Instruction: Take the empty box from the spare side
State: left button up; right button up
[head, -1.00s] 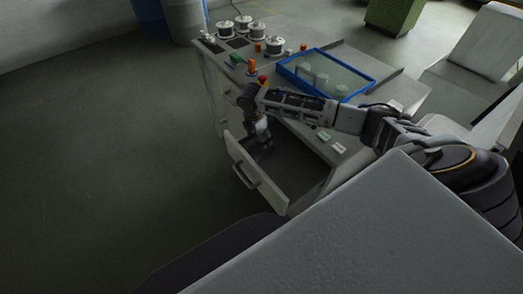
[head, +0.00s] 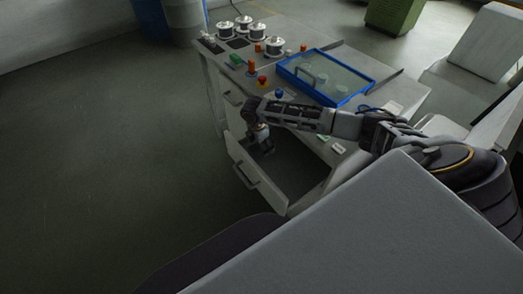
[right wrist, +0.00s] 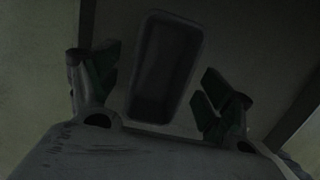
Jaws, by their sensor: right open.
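A dark, open-topped rectangular box (right wrist: 165,70) shows in the right wrist view; it looks empty. It lies on the floor of an open drawer, whose pale front (head: 255,176) shows in the head view. My right gripper (head: 264,144) points down into this drawer. In the right wrist view its open fingers (right wrist: 152,88) stand on either side of the box, with gaps between them and its walls. The box is too dark to make out surely in the head view. My left gripper is not in view.
The grey cabinet top holds a blue-framed tray with a clear cover (head: 325,76), several wire spools (head: 258,31), a red button (head: 262,80) and small orange and green parts. A green bin (head: 394,15) stands behind. The floor at left is clear.

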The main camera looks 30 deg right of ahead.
jog(key=shift+d+f, duration=0.1)
jog(key=shift+f, duration=0.6)
jog(key=shift+c, duration=0.2)
jog(key=c, duration=1.1)
jog(key=shift+c, duration=0.2)
jog(key=shift+r, duration=0.2)
notch_tip(320, 180, up, 10)
jog(key=shift+f, duration=0.15)
